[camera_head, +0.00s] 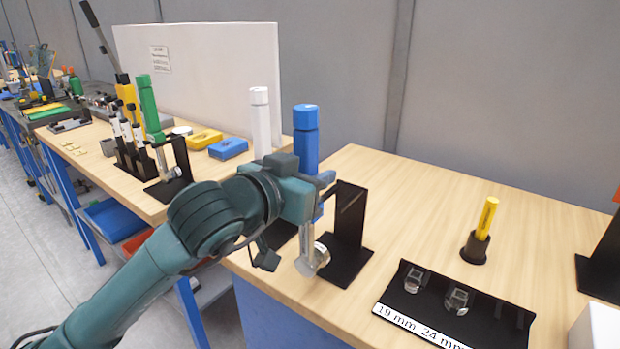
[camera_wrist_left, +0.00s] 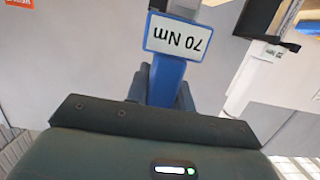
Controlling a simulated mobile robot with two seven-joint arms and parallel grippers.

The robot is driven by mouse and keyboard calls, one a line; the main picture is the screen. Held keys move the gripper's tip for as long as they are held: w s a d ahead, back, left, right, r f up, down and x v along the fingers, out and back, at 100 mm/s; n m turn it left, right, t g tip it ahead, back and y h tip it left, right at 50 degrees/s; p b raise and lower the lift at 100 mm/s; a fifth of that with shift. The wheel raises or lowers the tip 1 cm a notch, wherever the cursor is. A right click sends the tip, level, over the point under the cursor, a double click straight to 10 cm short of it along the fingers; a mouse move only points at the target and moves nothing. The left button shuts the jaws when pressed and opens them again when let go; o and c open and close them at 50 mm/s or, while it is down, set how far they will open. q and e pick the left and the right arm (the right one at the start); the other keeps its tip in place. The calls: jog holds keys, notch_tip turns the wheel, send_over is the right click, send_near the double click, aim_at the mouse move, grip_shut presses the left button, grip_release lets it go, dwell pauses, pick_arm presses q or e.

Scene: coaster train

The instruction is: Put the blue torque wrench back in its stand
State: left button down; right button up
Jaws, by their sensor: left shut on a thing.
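The blue torque wrench (camera_head: 306,135) is upright in my left gripper (camera_head: 318,182), its silver ratchet head (camera_head: 312,258) at the bottom. My left gripper is shut around its shaft. In the left wrist view, the blue wrench (camera_wrist_left: 166,82) is between the fingers, with a white "70 Nm" label showing upside down. A black stand (camera_head: 347,235) is on the wood table just right of the wrench. The wrench overlaps its left side in the head view; I cannot tell whether they touch. The gripper hides the wrench's middle.
A white wrench (camera_head: 260,120) stands behind my gripper. A green wrench (camera_head: 149,105) is in a stand (camera_head: 172,175) on the left bench. A black socket tray (camera_head: 455,305) and a yellow-handled tool (camera_head: 486,220) in a holder are at right. Bare tabletop lies behind them.

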pick_arm(q)
jog(key=shift+w+d+r+b, duration=0.1)
jog(key=shift+w+d+b, duration=0.35)
jog(key=shift+w+d, duration=0.4)
jog(key=shift+w+d+r+b, duration=0.1)
jog(key=shift+w+d+b, duration=0.4)
jog(key=shift+w, duration=0.55)
jog(key=shift+r+b+x, duration=0.2)
jog(key=shift+b+x, duration=0.05)
jog(key=shift+x, duration=0.7)
jog(key=shift+r+b+x, duration=0.15)
jog(key=shift+b+x, duration=0.1)
jog(key=shift+x, duration=0.7)
jog(key=shift+d, duration=0.1)
jog(key=shift+b, duration=0.45)
dwell(0.4)
jog(key=shift+f+b, duration=0.85)
jog(key=shift+b, duration=0.25)
dwell(0.7)
